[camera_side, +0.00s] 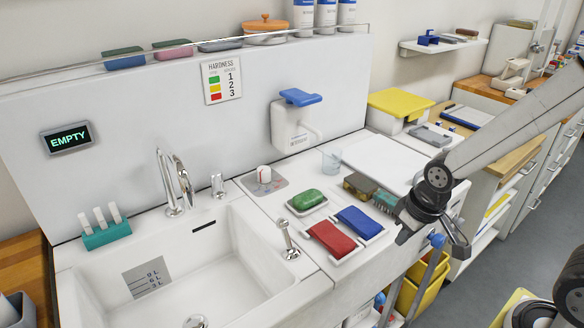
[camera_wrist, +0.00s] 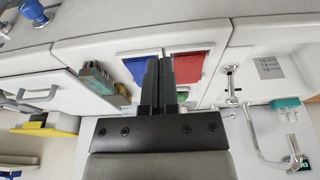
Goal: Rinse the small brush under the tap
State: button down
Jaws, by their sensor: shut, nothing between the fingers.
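A small grey-green block with bristle-like edges, which looks like the small brush (camera_side: 385,200), lies on the counter right of the blue pad. It also shows in the wrist view (camera_wrist: 97,78), left of my fingers. The chrome tap (camera_side: 180,182) stands at the back of the white sink (camera_side: 255,215), its curved spout over the basin; it is at the lower right in the wrist view (camera_wrist: 262,140). I cannot tell whether water runs. My gripper (camera_wrist: 159,62) is shut and empty, its fingertips seen in front of the blue and red pads.
A red pad (camera_side: 332,240) and a blue pad (camera_side: 360,222) lie in white trays, with green soap (camera_side: 307,199) behind. A brownish block (camera_side: 360,185) sits beside the brush. A small metal fitting (camera_side: 288,240) stands at the sink's right rim. The basin looks free of loose objects.

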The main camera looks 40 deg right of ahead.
jog(key=c, duration=0.9)
grip_release()
jog(key=shift+w, duration=0.1)
jog(key=o, duration=0.4)
jog(key=shift+w+a+r, duration=0.1)
jog(key=shift+w+a, duration=0.05)
jog(key=shift+w, duration=0.2)
jog(key=shift+c, duration=0.2)
notch_tip(320, 180, up, 2)
jog(key=m+t+h, duration=0.3)
jog(key=t, duration=1)
send_over(219, 199)
jog(key=s+d, duration=0.3)
jog(key=d, duration=0.1)
jog(key=a+f+h, duration=0.1)
jog(key=f, duration=0.1)
jog(key=a+f+h, duration=0.1)
jog(key=a+f, duration=0.1)
jog(key=s+a+f+t, duration=0.1)
jog(key=a, duration=0.1)
jog(key=shift+s+f+n+h, duration=0.1)
jog(key=shift+f+n+h, duration=0.2)
jog(key=shift+f+h, duration=0.1)
jog(key=shift+s+a+f, duration=0.25)
jog(key=shift+a+f, duration=0.05)
jog(key=shift+f, duration=0.15)
